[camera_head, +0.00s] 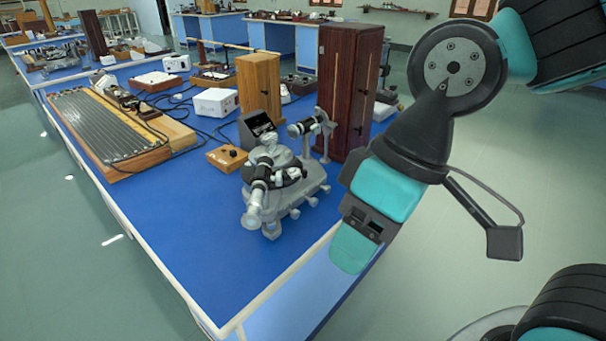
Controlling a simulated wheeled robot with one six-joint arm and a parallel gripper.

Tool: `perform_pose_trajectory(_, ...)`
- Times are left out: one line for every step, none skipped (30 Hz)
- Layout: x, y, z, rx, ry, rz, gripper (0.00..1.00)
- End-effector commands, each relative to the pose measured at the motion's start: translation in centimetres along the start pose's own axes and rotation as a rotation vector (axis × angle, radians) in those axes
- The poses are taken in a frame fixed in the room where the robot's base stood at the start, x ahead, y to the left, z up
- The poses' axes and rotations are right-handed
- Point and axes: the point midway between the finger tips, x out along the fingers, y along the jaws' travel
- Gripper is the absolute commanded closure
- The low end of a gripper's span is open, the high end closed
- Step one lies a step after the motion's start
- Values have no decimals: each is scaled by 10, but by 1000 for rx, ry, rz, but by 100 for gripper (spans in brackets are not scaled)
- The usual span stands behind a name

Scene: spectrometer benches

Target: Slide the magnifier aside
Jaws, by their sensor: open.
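I cannot make out a separate magnifier with certainty. A grey and black spectrometer (285,187) stands near the right edge of the blue bench (205,255). One of its tubes points to the front and ends in a round pale disc (251,221); I cannot tell whether this disc is a lens. My gripper (354,248), teal and dark grey, is to the right of the spectrometer and points down over the bench's right edge. It looks apart from the spectrometer. It is open, and nothing shows between its fingers, which are seen partly from the side.
A tall dark wooden cabinet (348,90) and a lighter wooden box (259,85) stand behind the spectrometer. A small wooden block (227,158) and cables lie to its left. A wooden board with grey strips (105,125) lies farther left. The bench's front part is clear.

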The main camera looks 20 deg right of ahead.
Motion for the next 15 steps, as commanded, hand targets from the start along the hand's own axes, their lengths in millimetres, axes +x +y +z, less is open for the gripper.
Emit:
perform_pose_trajectory(0,0,0,0,0,0,50)
perform_pose_trajectory(0,0,0,0,0,0,50)
perform_pose_trajectory(0,0,0,0,0,0,50)
perform_pose_trajectory(0,0,0,0,0,0,50)
perform_pose_trajectory(0,0,0,0,0,0,50)
perform_pose_trajectory(0,0,0,0,0,0,50)
perform_pose_trajectory(0,0,0,0,0,0,50)
perform_pose_trajectory(0,0,0,0,0,0,50)
perform_pose_trajectory(0,0,0,0,0,0,50)
perform_pose_trajectory(0,0,0,0,0,0,54)
perform_pose_trajectory(1,0,0,0,1,0,60)
perform_pose_trajectory(3,2,-2,-2,8,-3,60)
perform_pose_trajectory(6,6,-4,-4,18,-7,60)
perform_pose_trajectory(10,10,-7,-8,32,-13,60)
perform_pose_trajectory(18,18,-14,-16,61,-23,60)
